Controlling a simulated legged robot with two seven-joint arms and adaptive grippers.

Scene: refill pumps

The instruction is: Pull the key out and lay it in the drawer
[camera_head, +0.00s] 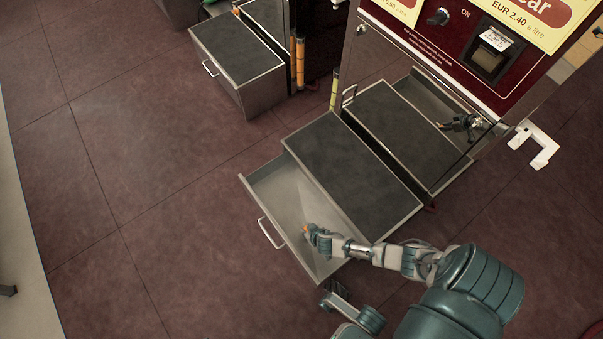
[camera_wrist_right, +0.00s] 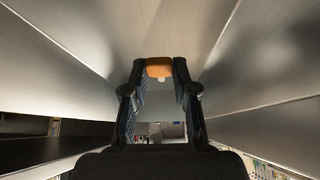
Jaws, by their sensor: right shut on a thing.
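My right gripper (camera_head: 310,232) reaches over the open drawer (camera_head: 262,187) in the head view. It is shut on a small orange-headed piece, which looks like the key (camera_head: 305,229). In the right wrist view the orange head of the key (camera_wrist_right: 159,69) sits between the two fingertips (camera_wrist_right: 159,75), with a small pale part below it. The drawer's pale metal walls surround the fingers there. The drawer looks empty, and its bar handle (camera_head: 270,233) faces left.
The drawer sits under a dark-topped step (camera_head: 350,172) before the dark red pump (camera_head: 455,50). The pump's shiny lower front mirrors the step and my arm. A white bracket (camera_head: 535,145) sticks out at right. Another dark-topped unit (camera_head: 235,48) stands at the back. The tiled floor at left is clear.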

